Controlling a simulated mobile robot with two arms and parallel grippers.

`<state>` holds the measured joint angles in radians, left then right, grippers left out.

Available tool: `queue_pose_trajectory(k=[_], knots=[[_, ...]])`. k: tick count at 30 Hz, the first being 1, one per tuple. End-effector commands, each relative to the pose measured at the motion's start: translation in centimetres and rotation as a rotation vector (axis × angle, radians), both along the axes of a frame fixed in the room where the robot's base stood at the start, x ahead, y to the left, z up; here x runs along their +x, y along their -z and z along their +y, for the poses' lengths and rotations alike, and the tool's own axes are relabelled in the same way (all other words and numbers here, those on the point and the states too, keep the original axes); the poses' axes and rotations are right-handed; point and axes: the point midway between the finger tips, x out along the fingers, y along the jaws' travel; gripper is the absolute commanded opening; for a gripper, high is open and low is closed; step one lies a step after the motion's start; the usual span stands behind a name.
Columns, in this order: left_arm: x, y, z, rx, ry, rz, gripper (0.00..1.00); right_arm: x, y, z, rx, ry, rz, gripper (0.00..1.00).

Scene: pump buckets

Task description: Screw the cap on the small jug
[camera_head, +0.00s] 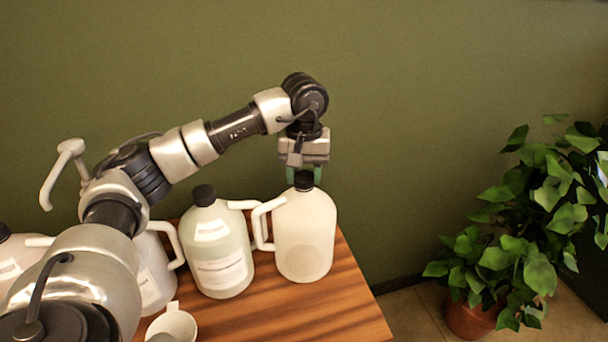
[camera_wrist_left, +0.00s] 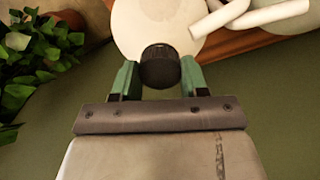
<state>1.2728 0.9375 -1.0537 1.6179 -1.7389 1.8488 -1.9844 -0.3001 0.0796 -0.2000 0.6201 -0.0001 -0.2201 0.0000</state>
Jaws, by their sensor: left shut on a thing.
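The jug (camera_head: 304,235) at the right end of the row is whitish and translucent, with a handle on its left. It stands upright on the wooden table (camera_head: 345,306). A black cap (camera_head: 304,180) is at its neck. My left gripper (camera_head: 304,172) reaches down over this jug from above, its green fingers on either side of the cap. In the left wrist view the gripper (camera_wrist_left: 160,76) is shut on the black cap (camera_wrist_left: 160,66), with the pale jug (camera_wrist_left: 137,22) behind it. Whether the cap's thread is engaged is hidden. My right gripper is not in view.
A capped, labelled jug (camera_head: 222,250) stands close to the left, its handle near the other jug's handle. More jugs (camera_head: 152,270) and a white pump head (camera_head: 65,168) are further left, partly behind my arm. A white mug (camera_head: 174,324) stands in front. A potted plant (camera_head: 520,235) is at right.

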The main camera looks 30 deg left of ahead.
Motion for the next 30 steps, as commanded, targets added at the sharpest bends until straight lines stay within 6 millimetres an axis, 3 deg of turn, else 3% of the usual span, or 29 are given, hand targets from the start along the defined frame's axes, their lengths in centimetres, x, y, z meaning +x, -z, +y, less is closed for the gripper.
queue_pose_trajectory(k=[9,19,20,24,30], knots=[[0.02,0.05,0.05,0.0,0.454,-0.001,0.15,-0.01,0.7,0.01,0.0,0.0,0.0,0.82],[0.01,0.0,0.03,0.0,0.525,-0.001,0.15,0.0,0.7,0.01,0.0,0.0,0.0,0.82],[0.01,0.0,0.03,0.0,0.525,-0.001,0.47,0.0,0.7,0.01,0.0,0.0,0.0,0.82],[0.01,0.01,0.03,0.0,0.524,0.0,0.68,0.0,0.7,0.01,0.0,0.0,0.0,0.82],[0.0,0.02,0.02,0.0,0.524,0.0,0.7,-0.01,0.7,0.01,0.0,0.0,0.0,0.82]])
